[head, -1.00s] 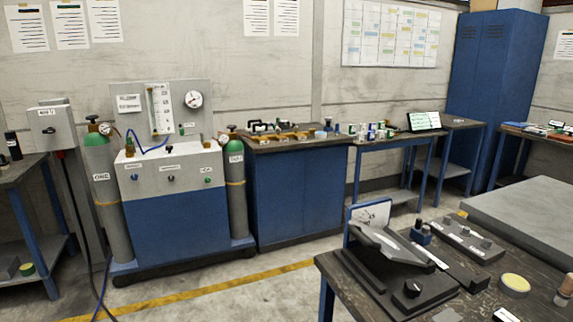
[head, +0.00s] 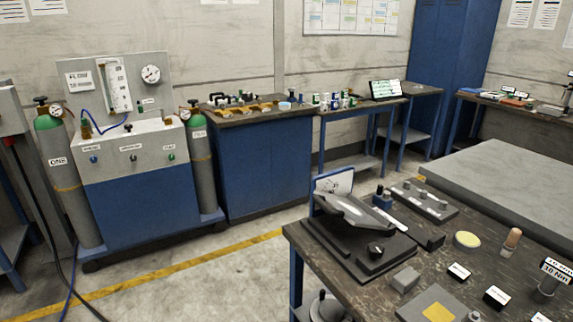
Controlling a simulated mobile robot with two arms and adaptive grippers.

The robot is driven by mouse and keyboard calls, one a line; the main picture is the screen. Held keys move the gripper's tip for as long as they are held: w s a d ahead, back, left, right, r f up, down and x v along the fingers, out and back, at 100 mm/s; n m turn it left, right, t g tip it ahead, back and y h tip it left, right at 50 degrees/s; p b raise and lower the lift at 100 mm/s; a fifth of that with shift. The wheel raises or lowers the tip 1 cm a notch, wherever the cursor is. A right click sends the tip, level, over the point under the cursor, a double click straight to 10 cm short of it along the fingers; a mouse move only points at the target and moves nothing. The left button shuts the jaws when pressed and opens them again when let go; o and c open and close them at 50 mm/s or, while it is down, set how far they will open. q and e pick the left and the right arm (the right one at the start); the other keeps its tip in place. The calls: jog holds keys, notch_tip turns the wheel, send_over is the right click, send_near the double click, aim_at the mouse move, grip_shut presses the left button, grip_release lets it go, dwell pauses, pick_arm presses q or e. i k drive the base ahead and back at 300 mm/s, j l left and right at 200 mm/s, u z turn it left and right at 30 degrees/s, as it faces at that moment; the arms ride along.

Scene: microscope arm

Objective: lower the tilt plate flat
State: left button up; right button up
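The tilt plate (head: 352,212) is a dark grey plate on a black base (head: 322,240) at the left end of the dark workbench at lower right. It stands tilted, with a gap between its raised side and the base. A blue-framed dial panel (head: 334,186) stands behind the plate. Neither of my grippers shows in the head view.
The workbench (head: 450,262) also carries a grey block (head: 404,279), a yellow-topped disc (head: 467,240), a strip with several knobs (head: 424,200) and small labels. A blue gas cabinet (head: 140,200) stands at left. The floor (head: 215,285) between them is open.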

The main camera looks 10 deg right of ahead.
aim_at(356, 212)
jog(key=z, duration=0.45)
jog(key=i+j+z, duration=0.2)
jog(key=z, duration=0.3)
jog(key=i+j+z, duration=0.2)
jog(key=z, duration=0.25)
jog(key=j+z, duration=0.5)
jog(key=i+l, duration=0.05)
